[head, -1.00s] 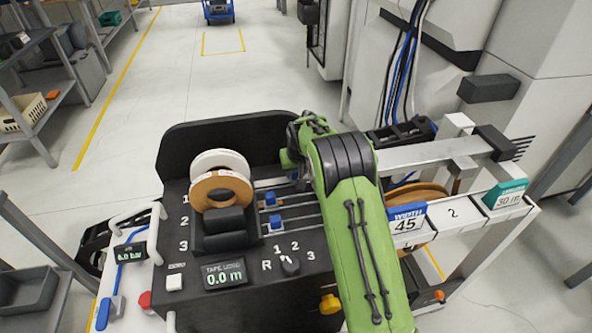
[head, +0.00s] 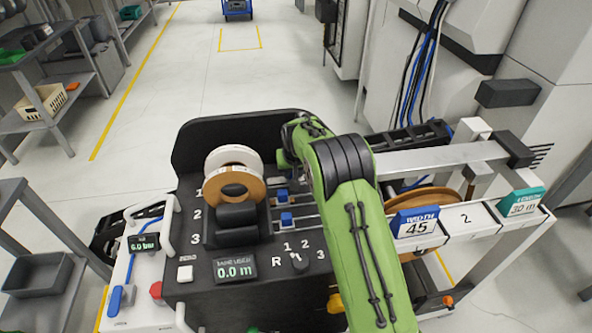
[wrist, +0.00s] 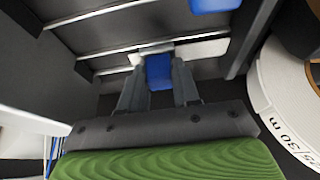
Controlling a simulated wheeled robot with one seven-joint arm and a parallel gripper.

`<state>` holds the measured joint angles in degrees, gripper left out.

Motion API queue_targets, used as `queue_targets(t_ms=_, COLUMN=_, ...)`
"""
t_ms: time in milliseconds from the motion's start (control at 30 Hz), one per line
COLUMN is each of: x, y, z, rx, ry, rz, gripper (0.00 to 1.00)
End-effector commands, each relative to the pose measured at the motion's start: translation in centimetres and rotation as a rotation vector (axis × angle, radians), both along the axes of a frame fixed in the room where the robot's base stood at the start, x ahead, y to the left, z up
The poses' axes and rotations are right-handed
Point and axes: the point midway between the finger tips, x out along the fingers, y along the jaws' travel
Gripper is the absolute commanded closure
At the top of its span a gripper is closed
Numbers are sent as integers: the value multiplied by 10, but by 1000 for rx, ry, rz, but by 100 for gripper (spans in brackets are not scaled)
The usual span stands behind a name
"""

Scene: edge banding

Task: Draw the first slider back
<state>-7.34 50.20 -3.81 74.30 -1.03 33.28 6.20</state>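My gripper (wrist: 159,82) has one finger on each side of a blue slider block (wrist: 158,72), and the block fills the gap between them. It looks shut on this block, which sits on a metal rail. In the head view my gripper (head: 287,160) is over the back of the black panel, and my green arm hides the block it holds. Two other blue sliders show in the head view, one behind (head: 283,196) and one in front (head: 286,219). Another blue block (wrist: 215,4) is cut off at the top of the wrist view.
Tape reels (head: 236,165) stand left of the sliders. A selector knob (head: 298,262) and a display (head: 235,269) reading 0.0 m are at the panel's front. A metal beam (head: 440,160) and a blue 45 width sign (head: 416,223) are to the right.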

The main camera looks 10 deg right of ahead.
Motion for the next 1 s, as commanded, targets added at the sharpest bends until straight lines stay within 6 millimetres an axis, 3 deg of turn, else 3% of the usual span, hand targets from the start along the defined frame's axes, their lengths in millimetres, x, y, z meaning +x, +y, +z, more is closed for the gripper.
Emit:
queue_targets(t_ms=33, x=1, y=0, z=1, rx=0, ry=-4, rz=-1, gripper=58)
queue_targets(t_ms=133, x=1, y=0, z=0, rx=0, ry=-4, rz=-1, gripper=45)
queue_targets(t_ms=467, x=-2, y=0, z=8, rx=0, ry=-4, rz=0, gripper=45)
queue_targets(t_ms=1000, x=-54, y=0, z=133, rx=0, ry=-5, rz=0, gripper=45)
